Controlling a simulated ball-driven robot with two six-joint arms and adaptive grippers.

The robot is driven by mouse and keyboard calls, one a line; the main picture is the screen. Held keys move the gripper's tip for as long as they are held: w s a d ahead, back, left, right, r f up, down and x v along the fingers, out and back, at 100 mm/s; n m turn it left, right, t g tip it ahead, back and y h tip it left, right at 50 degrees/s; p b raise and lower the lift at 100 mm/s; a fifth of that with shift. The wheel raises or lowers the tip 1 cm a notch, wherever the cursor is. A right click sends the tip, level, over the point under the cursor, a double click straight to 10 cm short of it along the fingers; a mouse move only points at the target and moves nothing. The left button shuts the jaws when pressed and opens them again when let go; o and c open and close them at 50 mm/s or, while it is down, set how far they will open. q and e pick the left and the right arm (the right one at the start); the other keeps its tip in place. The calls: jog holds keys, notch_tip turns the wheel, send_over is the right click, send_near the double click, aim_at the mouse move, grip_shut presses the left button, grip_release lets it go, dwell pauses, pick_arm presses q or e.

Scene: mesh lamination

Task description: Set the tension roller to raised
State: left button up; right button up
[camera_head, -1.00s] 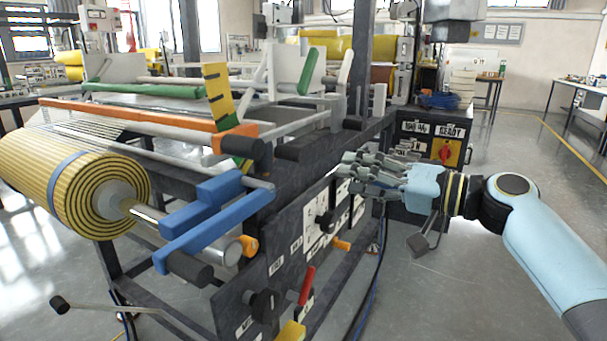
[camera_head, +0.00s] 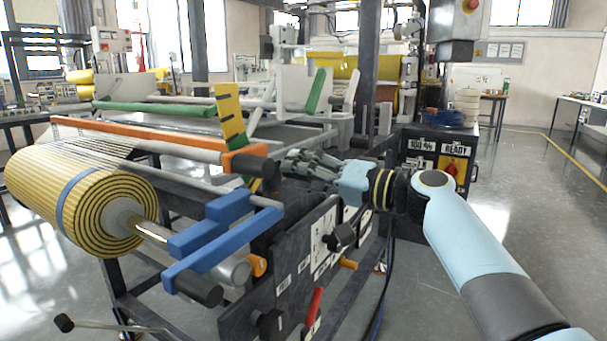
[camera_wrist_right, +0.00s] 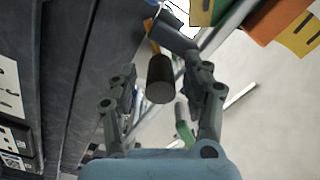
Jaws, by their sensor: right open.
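A long orange bar (camera_head: 140,139), which looks like the tension roller, runs across the front of the machine. It ends at an orange block with a black cylindrical grip (camera_head: 257,167), beside an upright yellow scale plate (camera_head: 229,116) with black marks. My right gripper (camera_head: 292,166) is just right of that grip in the head view. In the right wrist view, my right gripper (camera_wrist_right: 164,88) is open, with a black cylinder (camera_wrist_right: 160,79) showing between its fingers. I cannot tell whether they touch. My left gripper is not in view.
Blue arms (camera_head: 222,228) and a striped yellow roll (camera_head: 80,200) are at the front left. The dark front panel (camera_head: 290,275) carries a black knob (camera_head: 342,237) and a red lever (camera_head: 313,307). A control box (camera_head: 440,155) reading READY stands behind my right arm. Open floor lies right.

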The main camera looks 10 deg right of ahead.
grip_shut()
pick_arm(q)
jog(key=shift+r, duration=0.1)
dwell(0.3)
pick_arm(e)
jog(key=shift+s+a+r+p, duration=0.2)
jog(key=shift+r+p, duration=0.2)
jog(key=shift+p, duration=0.2)
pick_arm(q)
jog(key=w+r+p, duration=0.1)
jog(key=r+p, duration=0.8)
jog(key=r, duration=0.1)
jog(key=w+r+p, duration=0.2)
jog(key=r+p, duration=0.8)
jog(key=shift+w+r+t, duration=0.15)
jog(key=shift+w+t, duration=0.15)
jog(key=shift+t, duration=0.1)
pick_arm(e)
jog(key=s+a+r+m, duration=0.2)
jog(key=r+m, duration=0.2)
jog(key=r, duration=0.3)
jog(key=s+a+r+m, duration=0.1)
jog(key=s+r+m, duration=0.2)
jog(key=r+m, duration=0.2)
notch_tip(320, 180, up, 4)
jog(key=shift+a+f, duration=0.2)
jog(key=shift+a, duration=0.2)
jog(key=shift+s+f, duration=0.1)
grip_release()
